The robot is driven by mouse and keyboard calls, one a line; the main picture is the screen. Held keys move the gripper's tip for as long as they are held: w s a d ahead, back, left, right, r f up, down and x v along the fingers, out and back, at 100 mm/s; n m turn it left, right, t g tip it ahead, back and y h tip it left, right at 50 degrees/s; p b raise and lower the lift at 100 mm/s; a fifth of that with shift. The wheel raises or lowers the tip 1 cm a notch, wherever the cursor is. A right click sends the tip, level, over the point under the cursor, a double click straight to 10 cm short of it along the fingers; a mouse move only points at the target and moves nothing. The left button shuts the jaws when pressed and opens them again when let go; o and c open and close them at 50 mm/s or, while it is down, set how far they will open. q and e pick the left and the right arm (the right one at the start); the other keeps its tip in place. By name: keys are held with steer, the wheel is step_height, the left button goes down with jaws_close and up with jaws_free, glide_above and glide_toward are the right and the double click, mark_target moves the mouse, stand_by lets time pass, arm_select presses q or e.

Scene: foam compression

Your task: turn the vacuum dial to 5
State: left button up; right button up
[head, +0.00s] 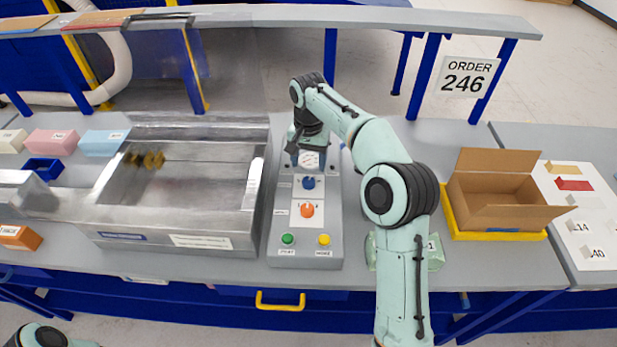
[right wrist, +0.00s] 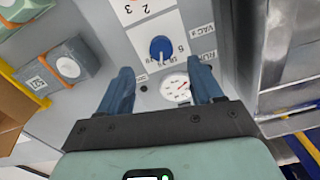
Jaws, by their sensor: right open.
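The vacuum dial is a blue knob (head: 308,183) on a white plate of the grey control panel (head: 283,225); the knob also shows in the right wrist view (right wrist: 160,48), near a VAC label and printed numbers. Its exact setting is too small to read surely. My right gripper (head: 308,160) is open over the panel's far end, around the round white gauge (head: 309,158) as seen from above. In the right wrist view, its two blue fingers (right wrist: 160,66) are spread and empty, with the gauge (right wrist: 175,88) between them and the knob just beyond the tips. My left gripper is out of view.
An orange knob (head: 307,209), a green button (head: 288,239) and a yellow button (head: 324,239) sit nearer on the panel. A metal basin (head: 190,225) stands to the left. A cardboard box (head: 505,215) on a yellow tray (head: 450,222) stands to the right.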

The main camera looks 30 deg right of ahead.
mark_target(308, 181)
step_height(308, 181, down, 7)
steer(key=shift+s+r+b, duration=0.1)
steer(key=shift+r+b, duration=0.1)
steer(key=shift+b, duration=0.4)
steer(key=shift+f, duration=0.3)
steer(key=shift+w+f, duration=0.25)
steer(key=shift+f, duration=0.05)
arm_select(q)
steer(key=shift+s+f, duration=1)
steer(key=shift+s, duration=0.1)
arm_select(e)
steer(key=c, duration=1.1)
